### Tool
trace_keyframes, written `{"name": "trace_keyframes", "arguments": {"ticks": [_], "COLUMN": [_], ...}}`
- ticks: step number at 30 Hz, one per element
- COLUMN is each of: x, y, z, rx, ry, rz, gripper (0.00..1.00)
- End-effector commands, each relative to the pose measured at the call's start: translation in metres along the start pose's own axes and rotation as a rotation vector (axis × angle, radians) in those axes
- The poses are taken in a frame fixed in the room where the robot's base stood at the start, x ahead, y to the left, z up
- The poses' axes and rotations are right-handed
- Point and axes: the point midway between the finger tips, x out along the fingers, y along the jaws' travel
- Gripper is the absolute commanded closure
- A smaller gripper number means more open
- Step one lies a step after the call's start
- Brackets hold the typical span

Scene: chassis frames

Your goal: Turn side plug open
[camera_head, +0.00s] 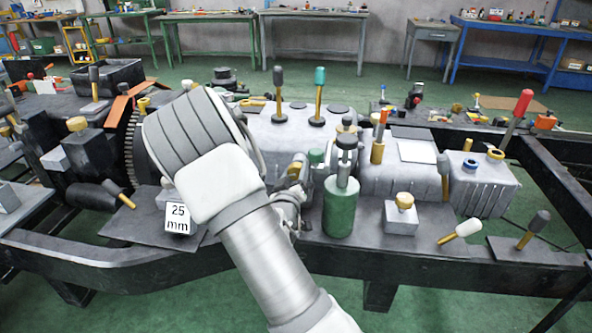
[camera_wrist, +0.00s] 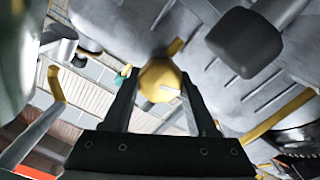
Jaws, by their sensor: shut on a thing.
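A round yellow plug (camera_wrist: 160,80) sits between the two black fingers of my gripper (camera_wrist: 158,90) in the wrist view, against a grey metal housing (camera_wrist: 120,18). The fingers are shut on it from both sides. A pale slot or mark shows on its face. In the head view my white and grey arm covers the middle of the chassis and hides most of the gripper. A small yellow part (camera_head: 294,171) shows just right of my wrist; I cannot tell if it is the same plug.
A green cylinder (camera_head: 340,208) stands close right of my wrist. A sign reading 25 mm (camera_head: 178,218) is at left. Levers with dark and teal knobs (camera_head: 319,76) rise behind. A dark block (camera_wrist: 243,42) hangs near the fingers in the wrist view. Dark frame rails (camera_head: 440,262) run in front.

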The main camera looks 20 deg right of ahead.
Motion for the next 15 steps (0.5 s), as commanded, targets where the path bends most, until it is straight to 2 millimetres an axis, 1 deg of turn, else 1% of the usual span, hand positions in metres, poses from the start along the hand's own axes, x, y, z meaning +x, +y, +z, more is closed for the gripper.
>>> {"name": "trace_keyframes", "arguments": {"ticks": [15], "x": [-0.0003], "y": [-0.0016], "z": [-0.0012], "rx": [-0.496], "ry": [0.001], "rz": [-0.001], "gripper": [0.98]}}
